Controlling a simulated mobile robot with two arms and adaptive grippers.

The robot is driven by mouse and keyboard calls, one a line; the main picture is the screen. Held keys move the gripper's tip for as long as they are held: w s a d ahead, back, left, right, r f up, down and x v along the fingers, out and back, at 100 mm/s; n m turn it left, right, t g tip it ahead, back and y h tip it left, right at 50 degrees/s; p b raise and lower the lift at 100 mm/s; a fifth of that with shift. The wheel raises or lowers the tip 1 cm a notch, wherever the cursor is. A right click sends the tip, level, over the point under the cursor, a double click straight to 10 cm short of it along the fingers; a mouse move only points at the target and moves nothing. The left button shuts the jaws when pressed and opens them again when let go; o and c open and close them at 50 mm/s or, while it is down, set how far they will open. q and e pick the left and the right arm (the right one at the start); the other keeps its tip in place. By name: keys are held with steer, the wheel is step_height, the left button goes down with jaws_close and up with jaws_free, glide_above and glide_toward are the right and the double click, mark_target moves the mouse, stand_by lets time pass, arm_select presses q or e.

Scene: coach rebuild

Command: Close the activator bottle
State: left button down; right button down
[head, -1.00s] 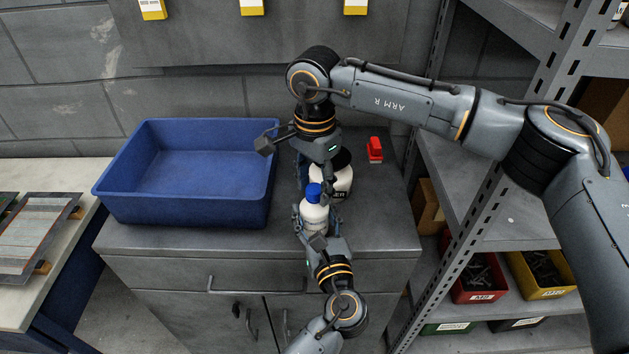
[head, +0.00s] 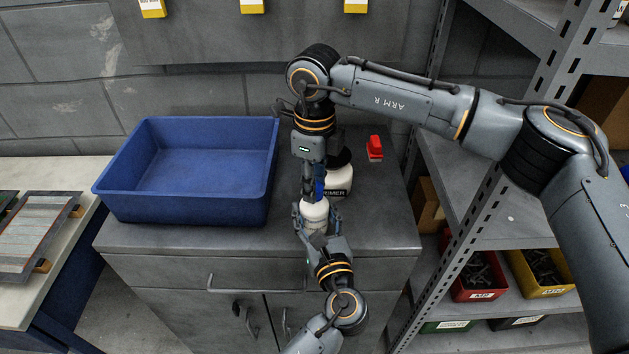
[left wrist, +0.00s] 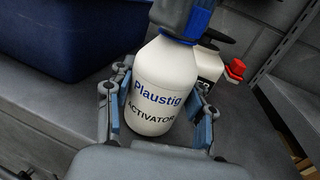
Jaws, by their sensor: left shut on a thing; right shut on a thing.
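The white activator bottle (head: 315,215) stands upright near the front of the grey cabinet top; its label shows in the left wrist view (left wrist: 163,90). My left gripper (head: 317,223) is shut around its body, with a finger on each side in the left wrist view (left wrist: 161,112). The blue cap (head: 319,186) is at the bottle's neck. My right gripper (head: 314,190) comes down from above and is shut on this cap, hiding part of it. The cap also shows at the top of the left wrist view (left wrist: 200,17). I cannot tell how tightly it sits.
A white primer bottle (head: 338,182) with a black top stands just behind and right of the activator bottle. A small red-capped item (head: 374,148) is farther back right. An empty blue bin (head: 190,208) fills the left of the cabinet top. Metal shelving (head: 470,200) stands at the right.

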steer(key=shift+m, duration=0.6)
steer(key=c, duration=1)
jaws_free()
steer(key=shift+r, duration=2.25)
steer(key=shift+r, duration=0.1)
steer(key=shift+c, duration=0.4)
step_height(320, 180, up, 3)
steer(key=n, duration=0.6)
steer(key=shift+r, duration=0.15)
